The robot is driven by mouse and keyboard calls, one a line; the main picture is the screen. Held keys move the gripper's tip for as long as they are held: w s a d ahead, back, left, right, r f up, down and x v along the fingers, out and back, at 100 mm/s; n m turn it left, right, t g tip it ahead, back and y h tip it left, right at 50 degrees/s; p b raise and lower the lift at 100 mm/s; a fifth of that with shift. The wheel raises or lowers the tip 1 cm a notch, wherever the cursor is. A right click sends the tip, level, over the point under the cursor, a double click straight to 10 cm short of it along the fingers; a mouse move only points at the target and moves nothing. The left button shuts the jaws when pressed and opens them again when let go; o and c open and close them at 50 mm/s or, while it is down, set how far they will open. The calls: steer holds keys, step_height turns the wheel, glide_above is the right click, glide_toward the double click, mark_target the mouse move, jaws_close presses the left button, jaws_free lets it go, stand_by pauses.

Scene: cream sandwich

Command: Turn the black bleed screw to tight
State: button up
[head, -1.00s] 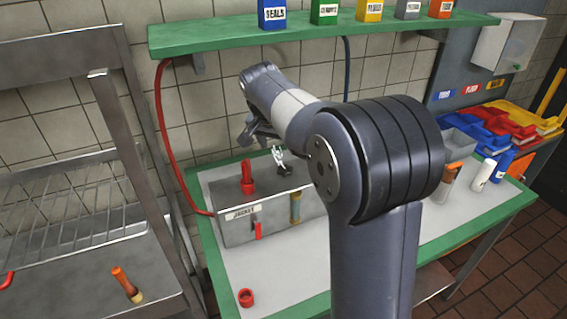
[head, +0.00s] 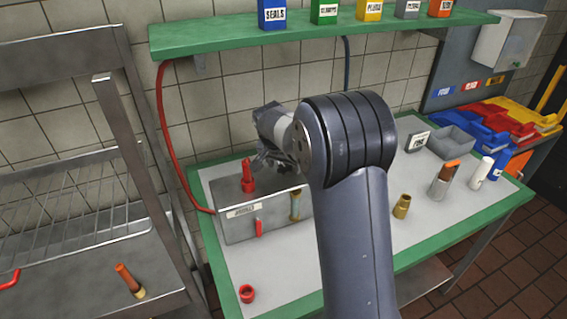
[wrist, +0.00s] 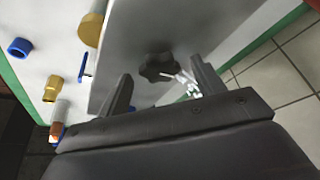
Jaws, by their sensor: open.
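The black bleed screw (wrist: 158,66) is a lobed knob on top of the grey metal box (head: 240,226). My gripper (wrist: 161,70) is open, with one finger on each side of the knob. I cannot tell whether the fingers touch it. In the head view my gripper (head: 274,160) is low over the top of the box, and the arm hides the knob.
A red fitting (head: 248,178) stands on the box, left of my gripper. A red ring (head: 247,293) and a brass fitting (head: 402,206) lie on the green-edged table (head: 285,268). A green shelf (head: 320,36) with several labelled boxes hangs above. A metal rack (head: 105,150) stands at left.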

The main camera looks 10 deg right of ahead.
steer(key=shift+c, duration=0.2)
steer(key=c, duration=0.9)
steer(key=m+b, duration=0.1)
steer(key=m, duration=0.1)
steer(key=m+h+b, duration=0.1)
steer(key=shift+w+a+m+g, duration=0.15)
steer(key=shift+w+m+g, duration=0.05)
steer(key=shift+m+g, duration=0.2)
steer(key=m+g, duration=0.1)
steer(key=m, duration=0.1)
steer(key=m+h, duration=0.1)
steer(key=m, duration=0.1)
steer(key=shift+w+r+m+g, duration=0.1)
steer(key=shift+w+m+g, duration=0.1)
steer(key=shift+m+g, duration=0.15)
steer(key=m+g, duration=0.1)
steer(key=m, duration=0.1)
steer(key=m+g+p, duration=0.1)
steer(key=m, duration=0.1)
steer(key=shift+w+m, duration=0.2)
steer(key=shift+m, duration=0.05)
steer(key=m+p, duration=0.1)
steer(key=m, duration=0.1)
steer(key=m+g+p, duration=0.1)
steer(key=m, duration=0.1)
steer(key=shift+w+m+g+y+p, duration=0.2)
steer(key=shift+m+g+y+p, duration=0.05)
steer(key=shift+m+y+p, duration=0.15)
